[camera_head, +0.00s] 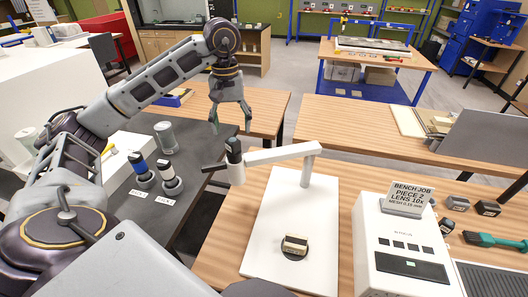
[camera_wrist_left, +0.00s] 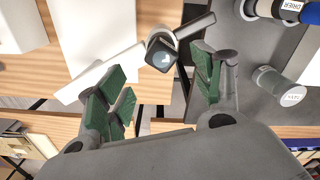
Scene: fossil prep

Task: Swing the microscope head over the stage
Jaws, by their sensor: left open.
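The microscope has a white base (camera_head: 262,225), a post and a white swing arm (camera_head: 278,153). Its dark-topped head (camera_head: 235,160) hangs off to the left of the base, at the edge of the dark bench. The stage, a dark disc (camera_head: 293,255), carries a pale block (camera_head: 295,243) and lies away from the head. My left gripper (camera_head: 231,120) is open and empty, pointing down above and slightly behind the head. In the left wrist view the head (camera_wrist_left: 161,54) shows between the green-padded fingers of the gripper (camera_wrist_left: 160,85), apart from both. My right gripper is not in view.
Two lens-like cylinders, one blue-banded (camera_head: 138,164) and one black-and-white (camera_head: 166,172), stand on the dark bench (camera_head: 205,150) with a glass jar (camera_head: 165,137). A white device (camera_head: 405,245) with a sign (camera_head: 408,196) stands right of the base.

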